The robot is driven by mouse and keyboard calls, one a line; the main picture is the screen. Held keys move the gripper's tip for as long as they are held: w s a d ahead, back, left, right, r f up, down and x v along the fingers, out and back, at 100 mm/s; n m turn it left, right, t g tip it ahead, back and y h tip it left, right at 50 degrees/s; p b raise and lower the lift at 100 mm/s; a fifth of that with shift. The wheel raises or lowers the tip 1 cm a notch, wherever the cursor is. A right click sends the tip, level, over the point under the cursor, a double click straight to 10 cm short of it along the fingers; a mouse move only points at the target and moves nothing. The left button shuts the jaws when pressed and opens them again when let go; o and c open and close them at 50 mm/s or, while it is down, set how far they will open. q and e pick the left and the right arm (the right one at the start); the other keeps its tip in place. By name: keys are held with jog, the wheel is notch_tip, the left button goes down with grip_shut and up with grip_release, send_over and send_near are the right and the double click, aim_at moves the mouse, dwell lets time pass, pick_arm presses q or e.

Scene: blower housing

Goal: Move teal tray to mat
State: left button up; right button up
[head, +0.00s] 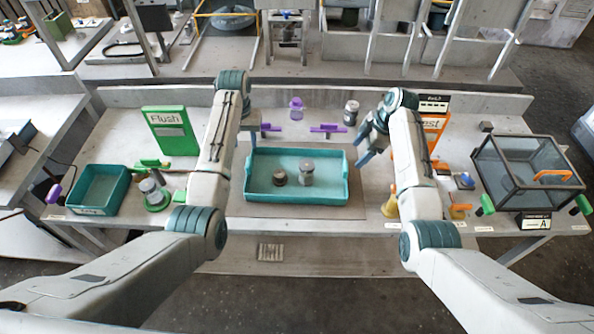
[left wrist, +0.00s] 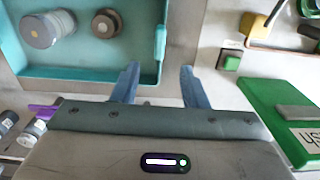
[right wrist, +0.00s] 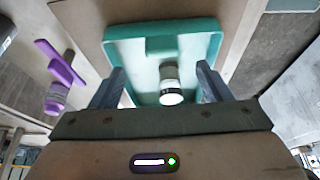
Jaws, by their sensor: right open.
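My right gripper (head: 371,148) is open and empty, above the tray's right end. The tray shows between its fingers in the right wrist view.
A smaller teal bin (head: 97,190) and a green sign (head: 172,132) stand left. A glass box (head: 529,170) stands right, near an orange sign (head: 436,124). Purple parts (head: 328,128) and a small jar (head: 351,112) are behind the tray. A yellow part (head: 390,207) is near the right arm.

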aim_at(248, 162)
pick_arm(q)
notch_tip(248, 162, down, 11)
jog(key=shift+s+r, duration=0.1)
pick_arm(e)
jog(key=x, duration=1)
jog(key=shift+s+a+f, duration=0.1)
jog(key=shift+f, duration=0.25)
jog(key=shift+s, duration=0.1)
pick_arm(q)
jog(key=c, duration=0.7)
pick_arm(e)
jog(key=c, duration=0.7)
pick_arm(q)
jog(key=shift+r, duration=0.1)
grip_shut()
pick_arm(e)
jog(key=shift+r, duration=0.1)
jog(key=c, duration=0.6)
